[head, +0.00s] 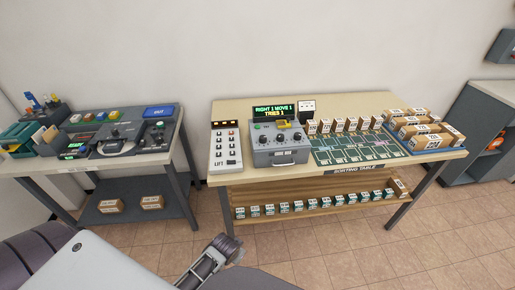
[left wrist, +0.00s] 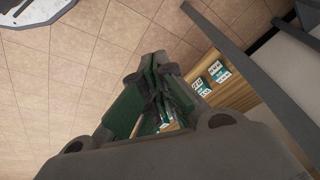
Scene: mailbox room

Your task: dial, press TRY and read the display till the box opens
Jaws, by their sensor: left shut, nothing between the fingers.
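A grey lock box (head: 280,146) stands on the sorting table in the head view. Its front carries several dark dials and a handle. Its green display (head: 273,109) reads "RIGHT 1 MOVE 1" and "TRIES", with a figure too small to be sure of. A green button (head: 257,126) sits at the box's upper left. My left gripper (head: 230,246) is low in front of the table, well apart from the box. In the left wrist view its fingers (left wrist: 160,85) are together and empty, with floor and shelf beyond. My right gripper is in neither view.
A pale keypad panel (head: 226,147) stands left of the box. Small cartons (head: 345,125), a green sorting mat (head: 350,150) and a blue tray of parcels lie right. The lower shelf (head: 315,212) holds several small boxes. A second bench (head: 180,135) stands left; the floor in front is clear.

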